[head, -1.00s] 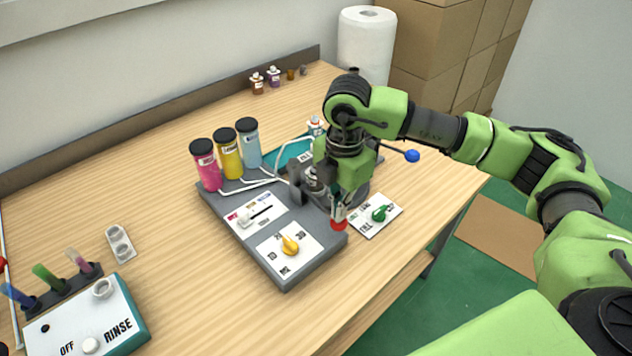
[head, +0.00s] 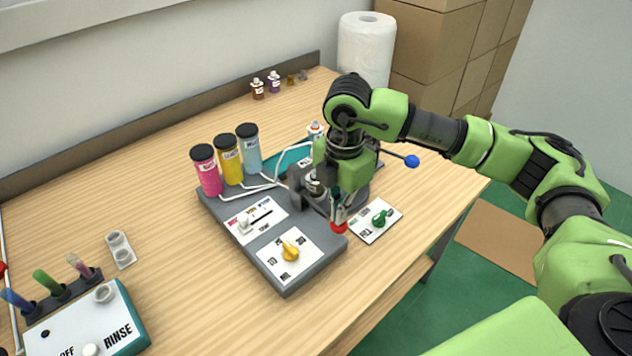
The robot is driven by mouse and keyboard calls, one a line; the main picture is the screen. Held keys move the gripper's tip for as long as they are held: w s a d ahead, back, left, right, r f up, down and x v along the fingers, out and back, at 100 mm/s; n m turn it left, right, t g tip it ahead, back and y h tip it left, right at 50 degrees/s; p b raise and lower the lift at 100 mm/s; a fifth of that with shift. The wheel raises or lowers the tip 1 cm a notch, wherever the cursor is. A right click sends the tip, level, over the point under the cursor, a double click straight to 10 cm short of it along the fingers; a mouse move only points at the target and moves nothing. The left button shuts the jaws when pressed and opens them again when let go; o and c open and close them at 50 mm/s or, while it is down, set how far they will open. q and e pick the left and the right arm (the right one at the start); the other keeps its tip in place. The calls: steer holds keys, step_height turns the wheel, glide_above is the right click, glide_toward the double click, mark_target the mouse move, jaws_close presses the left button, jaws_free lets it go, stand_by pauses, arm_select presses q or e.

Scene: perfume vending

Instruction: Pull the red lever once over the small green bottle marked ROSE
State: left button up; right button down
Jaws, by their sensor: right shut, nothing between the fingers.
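A red ball knob (head: 339,227), which looks like the end of the red lever, sits low at the front right edge of the grey dispensing machine (head: 318,262). My right gripper (head: 340,208) is just above the red knob, pointing down. Its fingers are shut and empty; whether they touch the knob I cannot tell. The gripper and wrist cover the machine's spout area and most of the lever. I cannot make out a small green bottle marked ROSE; it may be hidden there. My left gripper is not in view.
Pink (head: 207,172), yellow (head: 229,160) and blue (head: 249,149) canisters stand on the machine. A yellow knob (head: 290,251) is in front. A green knob (head: 380,217) and a blue-ended lever (head: 411,161) are at right. A rinse box (head: 128,318) stands front left.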

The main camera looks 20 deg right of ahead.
step_height(320, 180, up, 7)
steer(key=p, duration=0.4)
steer(key=shift+r, duration=0.15)
stand_by(1.3)
